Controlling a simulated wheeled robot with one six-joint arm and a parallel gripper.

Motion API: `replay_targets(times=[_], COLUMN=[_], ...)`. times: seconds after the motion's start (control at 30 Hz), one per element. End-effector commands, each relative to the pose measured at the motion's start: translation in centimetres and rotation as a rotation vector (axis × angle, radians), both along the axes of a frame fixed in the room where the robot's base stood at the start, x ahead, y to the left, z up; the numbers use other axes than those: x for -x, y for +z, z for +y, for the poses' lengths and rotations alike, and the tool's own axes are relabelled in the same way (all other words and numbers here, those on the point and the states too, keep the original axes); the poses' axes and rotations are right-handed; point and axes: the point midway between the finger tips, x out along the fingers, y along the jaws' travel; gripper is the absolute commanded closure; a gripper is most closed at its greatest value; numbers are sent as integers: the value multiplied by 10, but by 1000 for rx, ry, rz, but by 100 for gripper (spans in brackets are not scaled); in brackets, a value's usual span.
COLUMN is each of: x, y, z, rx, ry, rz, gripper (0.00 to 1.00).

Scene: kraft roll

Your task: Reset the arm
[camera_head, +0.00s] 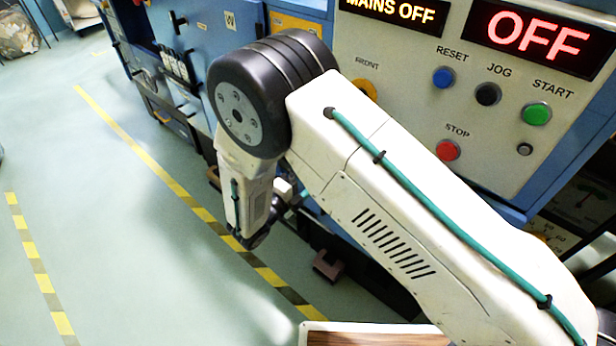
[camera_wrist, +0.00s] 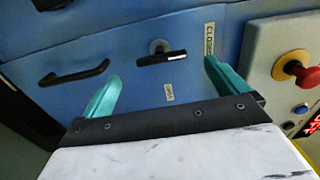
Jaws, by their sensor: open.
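My arm (camera_head: 350,150) reaches from the lower right of the head view up to a dark joint, then bends down beside the machine. My gripper shows in the wrist view (camera_wrist: 160,92), with its two teal fingers spread apart and nothing between them. The fingers face a blue machine panel (camera_wrist: 120,40) with a black bar handle (camera_wrist: 75,75) and a smaller dark handle (camera_wrist: 162,58) by a label.
The control panel (camera_head: 400,75) has blue, black, green and red buttons. Its displays read "MAINS OFF" and "OFF" (camera_head: 527,37). A red knob (camera_wrist: 297,69) stands out at right in the wrist view. Open floor (camera_head: 120,230) with yellow-black tape lies left.

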Motion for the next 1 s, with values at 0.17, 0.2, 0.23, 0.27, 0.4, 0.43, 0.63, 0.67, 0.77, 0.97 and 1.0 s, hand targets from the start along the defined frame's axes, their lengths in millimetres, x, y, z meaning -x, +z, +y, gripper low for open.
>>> replay_targets(times=[0.17,0.2,0.23,0.27,0.4,0.43,0.63,0.67,0.77,0.97,1.0], x=[0,0,0,0,1,3,37,41,54,78,84], y=[0,0,0,0,-3,-5,-11,-7,14,62,74], z=[0,0,0,0,-2,-4,-42,-48,-72,-117,-127], rx=[0,0,-2,-8,-99,-130,-378,-422,-563,-804,-852], ry=[0,0,0,0,-9,-22,-207,-247,-389,-688,-758], rz=[0,0,-2,-6,-60,-77,-216,-247,-364,-631,-698], gripper=[2,2,2,2,2,2,2,2,2,2,2])
